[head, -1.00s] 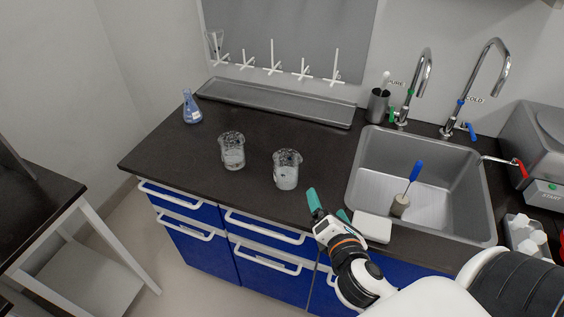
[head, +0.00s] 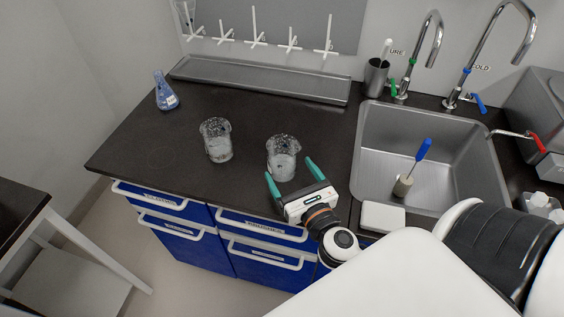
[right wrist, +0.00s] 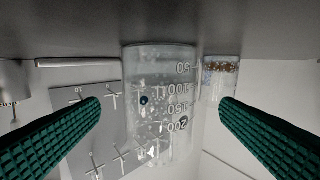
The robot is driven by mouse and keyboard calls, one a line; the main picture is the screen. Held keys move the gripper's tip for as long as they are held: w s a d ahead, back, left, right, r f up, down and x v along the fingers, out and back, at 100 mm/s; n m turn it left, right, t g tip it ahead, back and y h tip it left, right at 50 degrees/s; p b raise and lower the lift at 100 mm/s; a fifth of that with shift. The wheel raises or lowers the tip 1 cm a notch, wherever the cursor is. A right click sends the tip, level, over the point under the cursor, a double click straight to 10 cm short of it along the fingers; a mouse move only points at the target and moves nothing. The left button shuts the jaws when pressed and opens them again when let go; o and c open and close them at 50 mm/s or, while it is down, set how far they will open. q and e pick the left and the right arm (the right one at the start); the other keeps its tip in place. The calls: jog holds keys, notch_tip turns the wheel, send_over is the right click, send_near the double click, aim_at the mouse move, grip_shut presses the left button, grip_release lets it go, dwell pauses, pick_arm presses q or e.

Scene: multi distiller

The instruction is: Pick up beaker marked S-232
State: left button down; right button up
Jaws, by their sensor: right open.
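Two clear glass beakers stand upright on the dark counter, a left beaker (head: 216,142) and a right beaker (head: 282,150). No S-232 label is readable on either. My right gripper (head: 289,168) is open at the near side of the right beaker, its teal fingers spread to the beaker's left and right. In the right wrist view the beaker (right wrist: 160,100) appears upside down, with volume numbers, centred between the open fingers (right wrist: 160,107). I cannot tell whether the fingers touch it. My left gripper is not in view.
A flask with blue liquid (head: 165,92) stands at the counter's left. A metal tray (head: 260,82) lies along the back. The sink (head: 440,180) with two taps is at right, with a white block (head: 383,216) at its front left. Counter left of the beakers is clear.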

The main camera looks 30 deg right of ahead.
aim_at(277, 149)
jog(key=shift+w+d+r+p, duration=0.1)
jog(key=shift+w+p, duration=0.1)
jog(key=shift+w, duration=0.2)
jog(key=shift+w+d+r+p, duration=0.1)
jog(key=shift+w+p, duration=0.05)
jog(key=shift+w, duration=0.25)
jog(key=w, duration=0.2)
jog(key=w+p, duration=0.1)
jog(key=shift+w+d+f, duration=0.1)
jog(key=shift+w+d, duration=0.15)
jog(key=shift+w, duration=0.4)
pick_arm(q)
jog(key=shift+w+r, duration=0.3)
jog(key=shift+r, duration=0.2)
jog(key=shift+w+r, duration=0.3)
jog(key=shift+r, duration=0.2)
pick_arm(e)
jog(key=shift+c, duration=0.6)
jog(key=c, duration=1.1)
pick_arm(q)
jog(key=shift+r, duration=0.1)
